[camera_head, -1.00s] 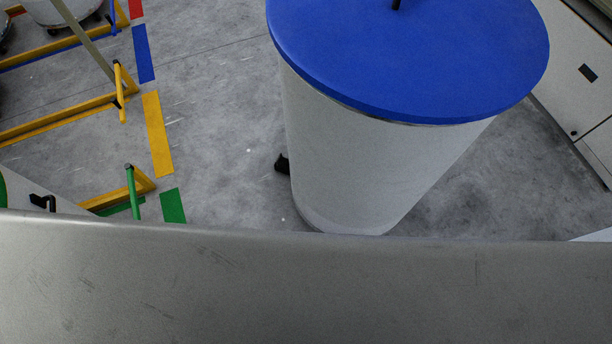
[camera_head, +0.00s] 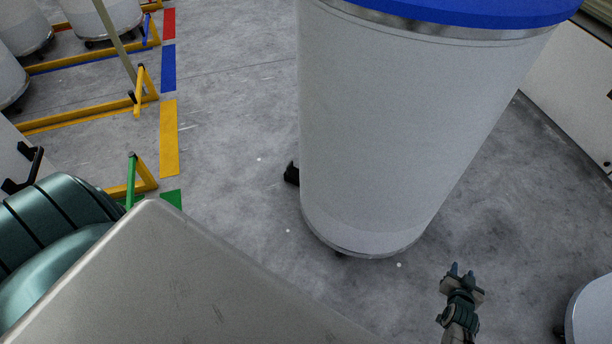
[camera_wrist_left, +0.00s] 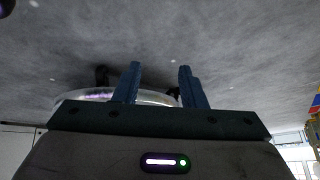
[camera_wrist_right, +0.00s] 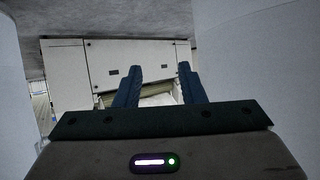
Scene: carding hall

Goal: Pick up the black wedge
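A small black piece (camera_head: 291,174) sits on the floor against the lower left side of a large white can (camera_head: 400,130) in the head view. It is partly hidden by the can, and I cannot tell whether it is the wedge or a caster. My right gripper (camera_head: 462,270) is low at the right, apart from the can and the black piece. It is open and empty in the right wrist view (camera_wrist_right: 158,76). My left gripper (camera_wrist_left: 160,76) is open and empty in the left wrist view, with a dark piece (camera_wrist_left: 102,76) by a can rim beyond it.
The can has a blue lid (camera_head: 470,10). Yellow floor rails (camera_head: 90,115) and coloured floor marks (camera_head: 169,135) lie at the left. Another white can (camera_head: 595,310) stands at lower right. Pale cabinets (camera_head: 575,90) stand at right. Grey floor (camera_head: 235,110) left of the can is clear.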

